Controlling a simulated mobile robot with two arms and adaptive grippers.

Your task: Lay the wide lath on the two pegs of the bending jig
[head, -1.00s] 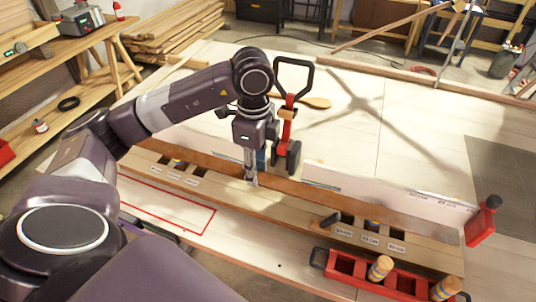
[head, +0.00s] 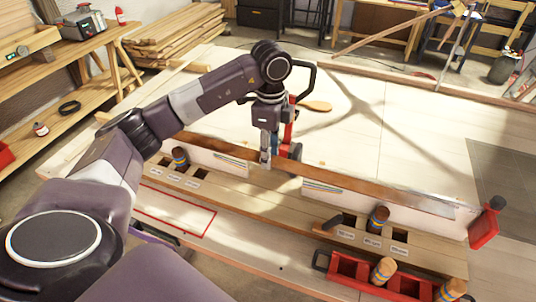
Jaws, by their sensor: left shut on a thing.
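The wide lath (head: 340,184) is a long brown strip running from upper left to lower right. My left gripper (head: 265,158) is shut on it near its middle, pointing down. The bending jig (head: 258,188) is a long wooden beam with labelled square holes. Its two pegs, with dark tops, stand in holes: the left peg (head: 180,158) and the right peg (head: 378,217). In the picture the lath passes behind both pegs, along the upper edge of the white panels; it seems raised, but its exact height is unclear. My right gripper is not in view.
A red rack (head: 345,266) with spare pegs (head: 383,270) stands in front of the jig. A red clamp (head: 484,228) is at the lath's right end. Another red tool stands behind my left gripper. A wooden spoon (head: 316,106) lies on the table behind.

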